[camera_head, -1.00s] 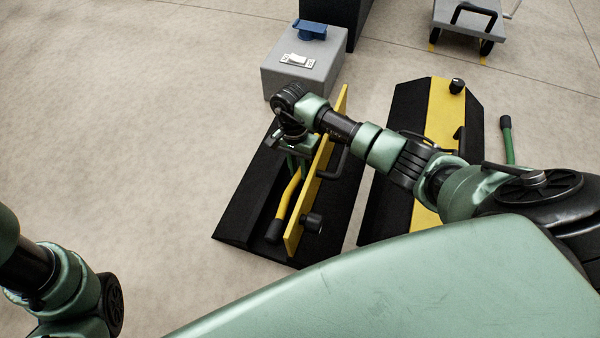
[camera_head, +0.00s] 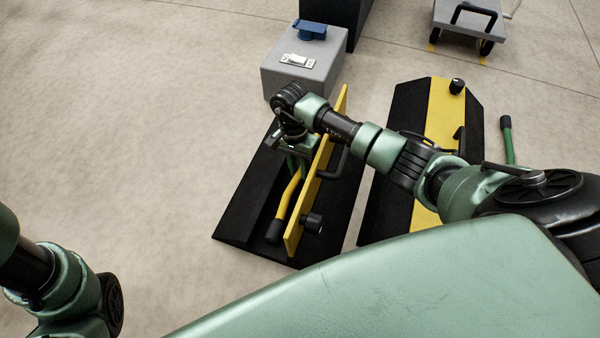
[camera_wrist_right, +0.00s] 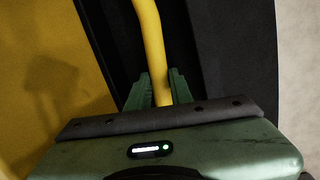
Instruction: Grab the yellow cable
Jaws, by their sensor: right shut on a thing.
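The yellow cable (camera_head: 287,197) lies in the open black channel of the left ramp (camera_head: 250,190), with a dark plug at its near end. My right gripper (camera_head: 294,163) reaches down into the channel from above. In the right wrist view its green fingers (camera_wrist_right: 158,92) stand on both sides of the yellow cable (camera_wrist_right: 150,35) and are shut on it.
The ramp's yellow lid (camera_head: 293,232) stands open on edge just right of the cable, with a black handle. A second ramp (camera_head: 440,110) with a closed yellow lid lies to the right. A grey box (camera_head: 300,75) stands behind, and a cart (camera_head: 467,20) farther back. Floor at left is clear.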

